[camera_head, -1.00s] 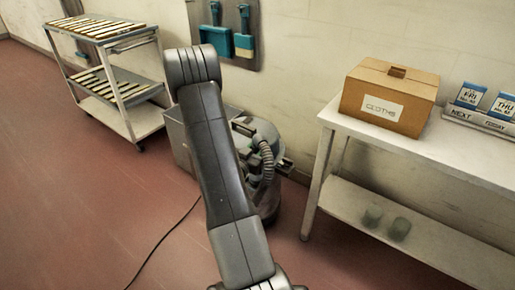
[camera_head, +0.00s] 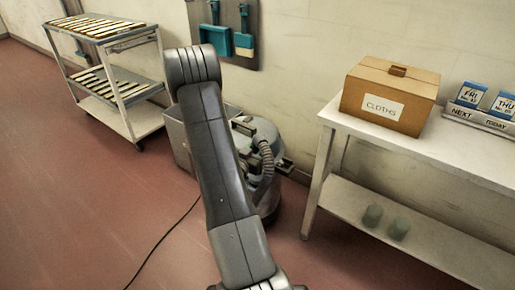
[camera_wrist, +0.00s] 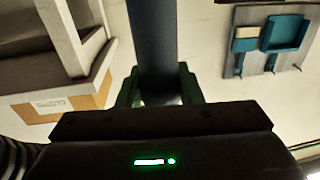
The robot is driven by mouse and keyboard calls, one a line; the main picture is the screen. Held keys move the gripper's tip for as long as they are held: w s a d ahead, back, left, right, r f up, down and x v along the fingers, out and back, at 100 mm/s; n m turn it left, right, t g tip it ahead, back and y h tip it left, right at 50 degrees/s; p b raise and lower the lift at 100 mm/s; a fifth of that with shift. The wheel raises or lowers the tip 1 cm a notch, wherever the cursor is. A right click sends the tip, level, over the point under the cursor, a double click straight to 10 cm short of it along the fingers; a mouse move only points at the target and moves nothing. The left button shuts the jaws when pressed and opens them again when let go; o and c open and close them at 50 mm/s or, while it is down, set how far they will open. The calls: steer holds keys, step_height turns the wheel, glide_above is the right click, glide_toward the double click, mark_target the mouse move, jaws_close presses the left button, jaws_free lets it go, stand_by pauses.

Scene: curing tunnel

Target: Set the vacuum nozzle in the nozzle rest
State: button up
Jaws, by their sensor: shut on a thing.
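My gripper (camera_wrist: 157,92) is shut on a dark round tube, the vacuum nozzle (camera_wrist: 155,35), in the wrist view. The tube runs up out of the top of that picture between the two fingers, and its far end is out of view. In the head view my arm hides the gripper and the nozzle. The grey vacuum (camera_head: 268,190) with its ribbed hose (camera_head: 265,158) stands on the floor behind my arm, partly hidden. I cannot make out the nozzle rest for certain in either view.
A white table (camera_head: 395,152) at right holds a cardboard CLOTHS box (camera_head: 390,95) and a day sign (camera_head: 480,112). A cart (camera_head: 118,80) stands at left. A black cable (camera_head: 160,240) crosses the otherwise open red floor.

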steer(key=shift+f+b, duration=0.55)
stand_by(0.4)
steer(key=o, duration=1.2)
steer(key=shift+c, duration=0.2)
steer(key=shift+s+a, duration=0.1)
steer(key=shift+s, duration=0.05)
steer(key=v, duration=1.3)
steer(key=shift+s, duration=0.2)
steer(key=shift+w, duration=0.1)
